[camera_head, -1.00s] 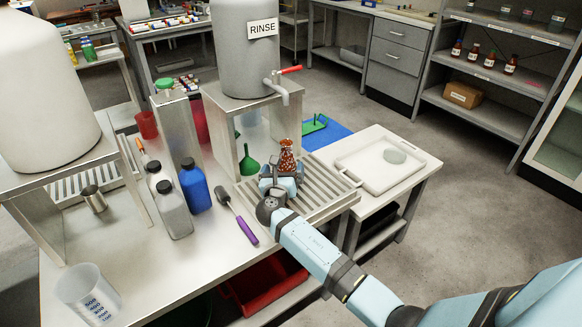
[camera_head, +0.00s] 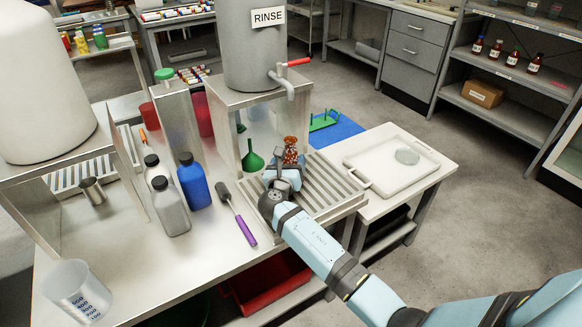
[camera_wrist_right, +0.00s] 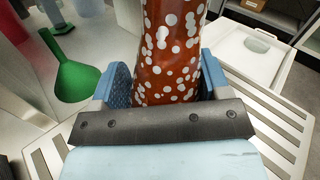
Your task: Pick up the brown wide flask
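The brown wide flask (camera_head: 290,151), with white spots, stands upright over the slatted metal rack in the head view. My right gripper (camera_head: 283,178) is at its lower part, which the fingers hide. In the right wrist view the spotted brown flask (camera_wrist_right: 171,55) is between the blue finger pads of my right gripper (camera_wrist_right: 166,85). The pads stand apart on both sides of it, with a little space showing near the palm. Firm contact is not clear, and the flask's base is hidden. My left gripper is not in view.
A green funnel (camera_head: 252,160) stands left of the flask, beside the RINSE tank's metal stand (camera_head: 228,128). A purple-handled tool (camera_head: 245,229), a blue bottle (camera_head: 194,183) and grey bottles (camera_head: 170,207) are further left. A white tray (camera_head: 375,180) lies right on a side table.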

